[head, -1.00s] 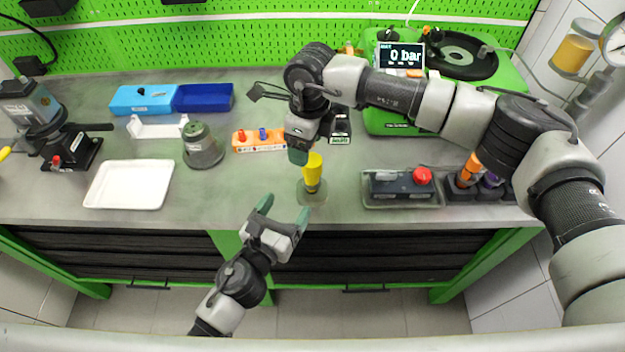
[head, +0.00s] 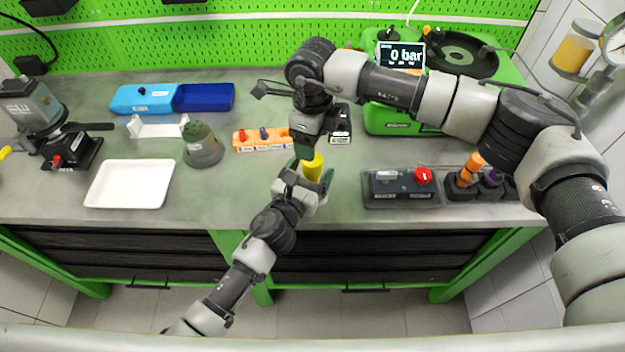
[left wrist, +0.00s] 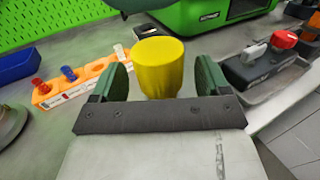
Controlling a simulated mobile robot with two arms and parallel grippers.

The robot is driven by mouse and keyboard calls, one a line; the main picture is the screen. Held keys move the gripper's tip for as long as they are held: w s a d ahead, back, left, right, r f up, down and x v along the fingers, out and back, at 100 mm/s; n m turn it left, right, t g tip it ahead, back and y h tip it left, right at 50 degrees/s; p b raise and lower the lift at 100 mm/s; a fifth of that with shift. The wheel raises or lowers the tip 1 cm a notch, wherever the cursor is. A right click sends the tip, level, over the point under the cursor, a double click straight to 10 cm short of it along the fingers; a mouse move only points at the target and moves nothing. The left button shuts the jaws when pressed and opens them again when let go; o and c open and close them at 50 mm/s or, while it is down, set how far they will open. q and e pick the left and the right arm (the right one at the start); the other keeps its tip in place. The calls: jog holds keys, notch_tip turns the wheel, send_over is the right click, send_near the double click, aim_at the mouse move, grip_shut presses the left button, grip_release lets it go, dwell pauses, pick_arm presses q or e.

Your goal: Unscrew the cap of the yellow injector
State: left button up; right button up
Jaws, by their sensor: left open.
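The yellow injector (head: 313,166) stands near the front of the bench in the head view, its lower part hidden by my left gripper. In the left wrist view its yellow top (left wrist: 157,66) rises between my open left fingers, with a gap on each side. My left gripper (head: 314,178) reaches in from the front with one finger on either side of the injector. My right gripper (head: 303,148) is just behind and above the injector, pointing down; its fingers overlap in the view and their opening is unclear.
An orange holder (head: 262,146) with small coloured plugs stands left of the injector. A grey-green cone-topped pot (head: 203,150) and an empty white tray (head: 130,184) lie further left. A tray with a red-knobbed box (head: 400,186) is at right.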

pick_arm(q)
jog(key=c, duration=1.4)
jog(key=o, duration=1.4)
jog(key=shift+s, duration=0.1)
